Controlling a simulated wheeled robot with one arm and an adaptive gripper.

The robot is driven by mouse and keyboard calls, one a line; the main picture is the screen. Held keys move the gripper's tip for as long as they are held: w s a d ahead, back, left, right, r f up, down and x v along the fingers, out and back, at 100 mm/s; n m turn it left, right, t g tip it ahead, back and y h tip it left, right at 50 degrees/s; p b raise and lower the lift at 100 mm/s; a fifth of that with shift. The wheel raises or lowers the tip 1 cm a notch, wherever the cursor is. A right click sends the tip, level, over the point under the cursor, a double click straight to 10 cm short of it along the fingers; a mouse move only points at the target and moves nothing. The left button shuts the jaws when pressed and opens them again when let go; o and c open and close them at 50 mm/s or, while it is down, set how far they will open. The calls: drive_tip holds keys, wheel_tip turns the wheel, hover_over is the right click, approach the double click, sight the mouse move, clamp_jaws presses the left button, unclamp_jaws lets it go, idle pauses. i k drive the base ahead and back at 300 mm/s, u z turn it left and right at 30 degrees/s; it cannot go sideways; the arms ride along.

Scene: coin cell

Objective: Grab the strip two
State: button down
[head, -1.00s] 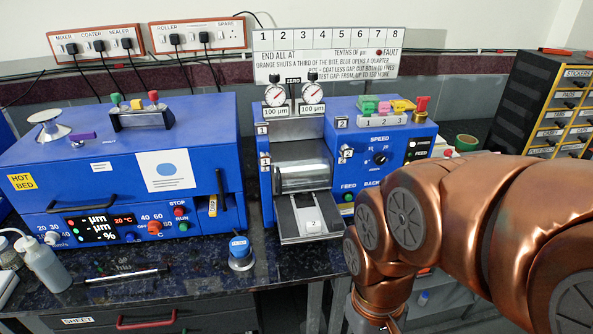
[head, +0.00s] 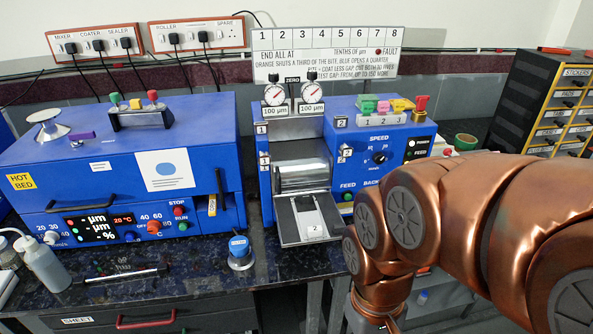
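The strip marked 2 (head: 314,231) lies on the sloping outfeed tray (head: 287,222) at the front of the blue roller machine (head: 379,145). It is pale with a dark coated part toward its upper end. The upper part of the strip runs up toward the steel roller (head: 302,175); I cannot tell whether its end is still under it. My copper arm comes in from the right, and its wrist points down at the bottom edge, right of the tray. My gripper's fingers are outside the picture.
A blue hot-bed coater (head: 120,170) stands to the left. A small blue-capped jar (head: 240,250) stands on the dark counter between coater and tray. A drawer cabinet (head: 545,100) stands at the right.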

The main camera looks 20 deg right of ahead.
sight(309, 213)
drive_tip(key=u, duration=2.8)
drive_tip(key=k, duration=1.4)
drive_tip(key=z, duration=1)
drive_tip(key=i, duration=0.45)
